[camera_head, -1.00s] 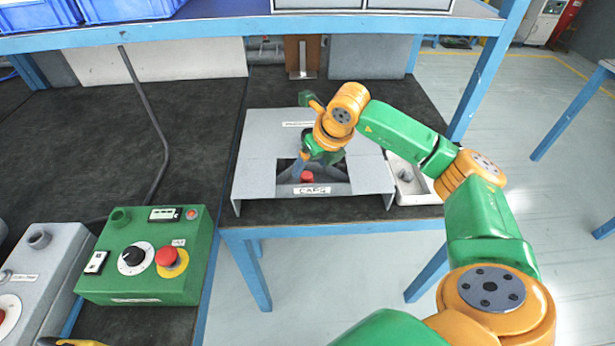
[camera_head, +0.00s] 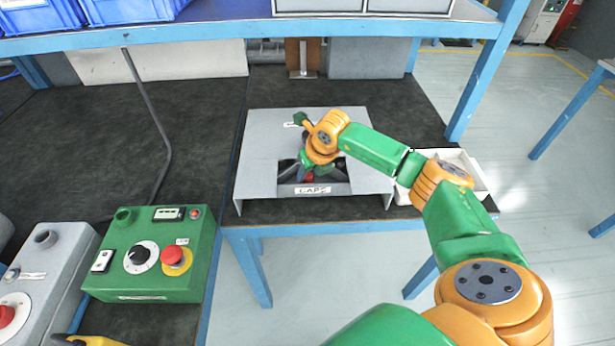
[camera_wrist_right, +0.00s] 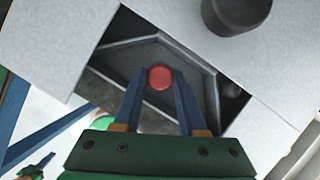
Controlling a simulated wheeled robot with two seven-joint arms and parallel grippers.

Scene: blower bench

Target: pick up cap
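The red cap (camera_head: 308,177) lies in the recess of the grey box labelled CAPS (camera_head: 258,180). In the right wrist view the cap (camera_wrist_right: 160,77) shows between the fingertips of my right gripper (camera_wrist_right: 161,72), near the sloped dark walls of the recess. The fingers are apart, one on each side of the cap; I see no clear grip on it. In the head view the right gripper (camera_head: 308,170) reaches down into the recess and partly hides the cap.
A white tray (camera_head: 470,168) stands right of the box, partly behind my right arm. A green control box (camera_head: 150,255) with a red button and a grey box (camera_head: 45,280) stand at the left. A blue shelf (camera_head: 200,37) spans above.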

